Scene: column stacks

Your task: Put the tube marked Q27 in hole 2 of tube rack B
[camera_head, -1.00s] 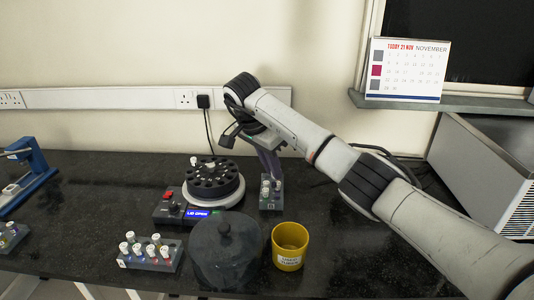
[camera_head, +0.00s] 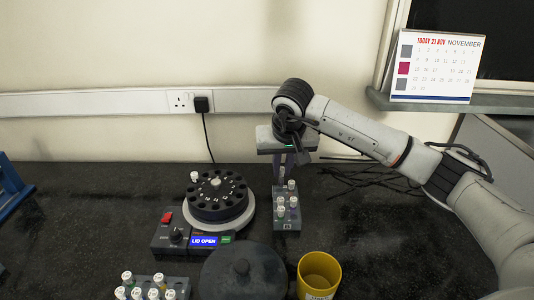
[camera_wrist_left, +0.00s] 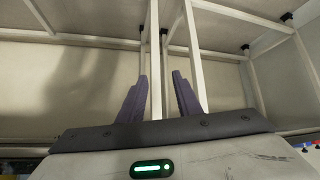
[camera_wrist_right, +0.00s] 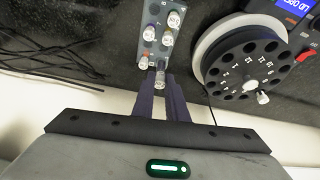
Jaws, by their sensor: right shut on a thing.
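My right gripper (camera_head: 287,168) points down at the back end of a small grey rack (camera_head: 287,218), beside the round black rotor. The right wrist view shows its fingers (camera_wrist_right: 162,88) shut on a tube with a pale cap (camera_wrist_right: 161,77). I cannot tell whether this tube is clear of the rack or partly in a hole. Several white-capped tubes stand in the rack, also seen in the right wrist view (camera_wrist_right: 148,52). Tube marks and the rack's letter are too small to read. My left gripper (camera_wrist_left: 160,95) is open and empty in the left wrist view.
The centrifuge rotor (camera_head: 217,196) is uncovered, its panel (camera_head: 204,241) reading LID OPEN. A dark round lid (camera_head: 243,272) and a yellow cup (camera_head: 319,270) stand in front. Another tube rack (camera_head: 178,284) is at the front left. Black cables (camera_head: 370,178) lie right of my gripper.

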